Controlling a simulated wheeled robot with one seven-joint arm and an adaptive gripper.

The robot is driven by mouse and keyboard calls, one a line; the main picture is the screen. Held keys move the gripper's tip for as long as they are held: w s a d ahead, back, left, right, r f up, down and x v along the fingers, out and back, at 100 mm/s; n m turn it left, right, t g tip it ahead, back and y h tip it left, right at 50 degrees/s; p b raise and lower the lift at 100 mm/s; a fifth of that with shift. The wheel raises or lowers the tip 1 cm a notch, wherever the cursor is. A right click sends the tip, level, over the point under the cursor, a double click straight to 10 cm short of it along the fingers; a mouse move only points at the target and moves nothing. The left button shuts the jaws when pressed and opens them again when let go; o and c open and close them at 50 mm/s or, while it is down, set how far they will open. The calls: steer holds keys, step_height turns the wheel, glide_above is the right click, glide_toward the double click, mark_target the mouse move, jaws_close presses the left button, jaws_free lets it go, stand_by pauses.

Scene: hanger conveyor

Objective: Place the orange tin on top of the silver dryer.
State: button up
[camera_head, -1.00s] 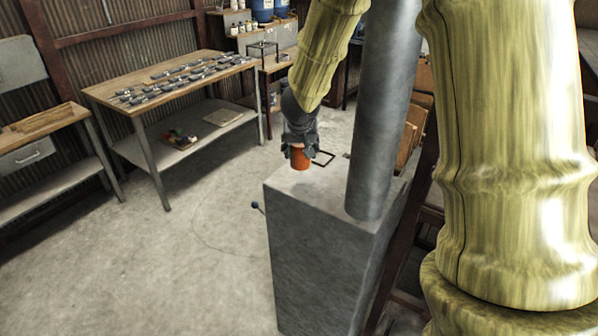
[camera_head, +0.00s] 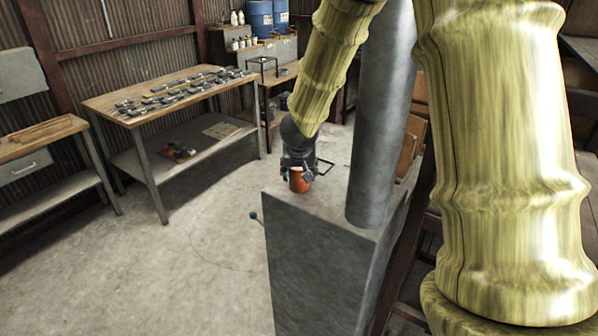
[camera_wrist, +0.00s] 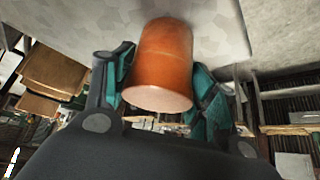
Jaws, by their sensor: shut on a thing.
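The orange tin (camera_head: 299,180) is between the fingers of my gripper (camera_head: 299,172), at the left back part of the top of the silver dryer. The dryer (camera_head: 318,262) is a tall grey metal box with a thick pipe rising from its top. In the wrist view the tin (camera_wrist: 163,58) sits between the teal-lined fingers of my gripper (camera_wrist: 165,88), which are shut on its sides. A pale grey surface (camera_wrist: 222,28) shows behind it. I cannot tell whether the tin's base touches the dryer's top.
The grey pipe (camera_head: 382,120) stands right of my gripper on the dryer. A workbench with several metal parts (camera_head: 175,88) stands at the back left. The floor (camera_head: 150,265) left of the dryer is clear.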

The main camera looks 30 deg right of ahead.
steer(key=o, duration=1.2)
steer(key=shift+d+f, duration=0.1)
steer(key=shift+f, duration=0.05)
steer(key=shift+r, duration=0.2)
steer(key=shift+r, duration=0.25)
steer(key=p+v, duration=0.5)
steer(key=v, duration=0.6)
steer(key=shift+s+r, duration=0.1)
steer(key=shift+s, duration=0.15)
